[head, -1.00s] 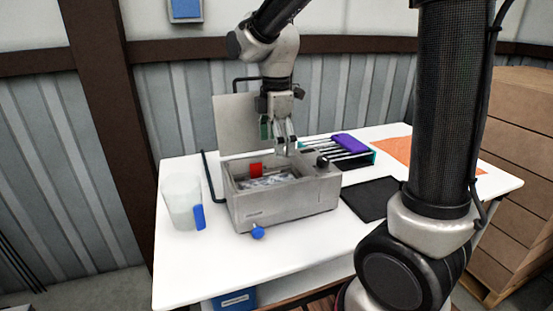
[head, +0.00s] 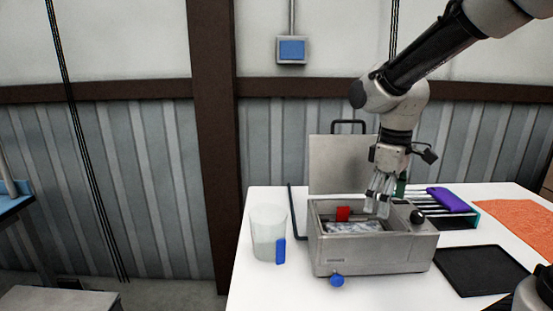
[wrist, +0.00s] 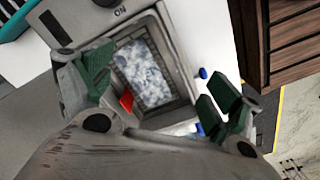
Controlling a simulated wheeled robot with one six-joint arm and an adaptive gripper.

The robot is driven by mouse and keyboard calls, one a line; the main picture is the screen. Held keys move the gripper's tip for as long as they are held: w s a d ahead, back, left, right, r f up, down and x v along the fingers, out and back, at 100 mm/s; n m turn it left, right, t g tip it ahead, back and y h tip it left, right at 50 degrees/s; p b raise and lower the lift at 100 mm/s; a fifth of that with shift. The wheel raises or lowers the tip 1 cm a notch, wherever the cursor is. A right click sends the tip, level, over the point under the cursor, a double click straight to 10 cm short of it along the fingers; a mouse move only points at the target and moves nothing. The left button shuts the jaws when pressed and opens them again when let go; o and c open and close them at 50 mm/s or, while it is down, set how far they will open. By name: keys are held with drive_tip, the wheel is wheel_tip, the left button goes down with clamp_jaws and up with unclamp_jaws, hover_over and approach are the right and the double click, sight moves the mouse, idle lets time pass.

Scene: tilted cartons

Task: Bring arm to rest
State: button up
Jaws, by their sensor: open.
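My gripper (head: 380,195) hangs from my arm just above the open grey metal box (head: 372,257) on the white table. Its fingers are spread and empty. In the wrist view my gripper (wrist: 155,92) shows two dark green finger pads wide apart, with the box's basin between and beyond them. The basin holds bluish-white crumpled contents (wrist: 142,70) and a red piece (head: 343,214). The box lid (head: 342,164) stands raised at the back. A blue knob (head: 337,281) sits low on the box front.
A clear jug (head: 267,228) with a blue handle stands left of the box. To the right are a rack with a purple object (head: 449,200), a black mat (head: 480,271) and an orange mat (head: 520,225). A blue-topped table (head: 12,195) stands far left.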

drive_tip(key=s+d+r+m+t, duration=0.2)
drive_tip(key=s+d+r+m, duration=0.1)
drive_tip(key=s, duration=0.4)
drive_tip(key=s+d+r+m+t, duration=0.2)
drive_tip(key=s+d+m, duration=0.4)
drive_tip(key=s+d, duration=0.1)
drive_tip(key=shift+s+d+r+m+t, duration=0.3)
drive_tip(key=shift+d+r, duration=0.1)
idle(1.0)
